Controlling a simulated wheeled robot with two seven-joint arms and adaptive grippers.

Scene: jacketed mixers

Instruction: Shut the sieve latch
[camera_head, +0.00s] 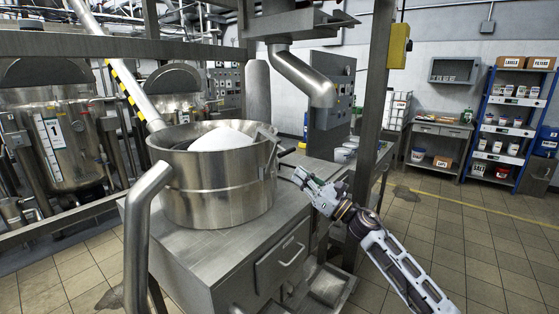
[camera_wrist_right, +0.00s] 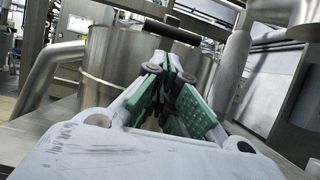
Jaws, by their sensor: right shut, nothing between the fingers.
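The round steel sieve (camera_head: 215,190) stands on a steel cabinet, with a mound of white powder inside. The sieve latch (camera_head: 267,138) is on the right side of its rim, and its dark handle (camera_head: 286,151) sticks out to the right. In the right wrist view the dark latch handle (camera_wrist_right: 172,33) crosses in front of the sieve wall (camera_wrist_right: 125,60). My right gripper (camera_head: 299,176) is just right of and below the handle, shut and empty. Its green-padded fingers (camera_wrist_right: 170,65) point at the sieve, and I cannot tell whether they touch the handle. My left gripper is out of view.
A steel pipe (camera_head: 143,215) curves down in front of the sieve. A downturned spout (camera_head: 305,78) hangs above the right side, and a steel post (camera_head: 374,100) rises behind my right gripper. The floor to the right (camera_head: 480,240) is free.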

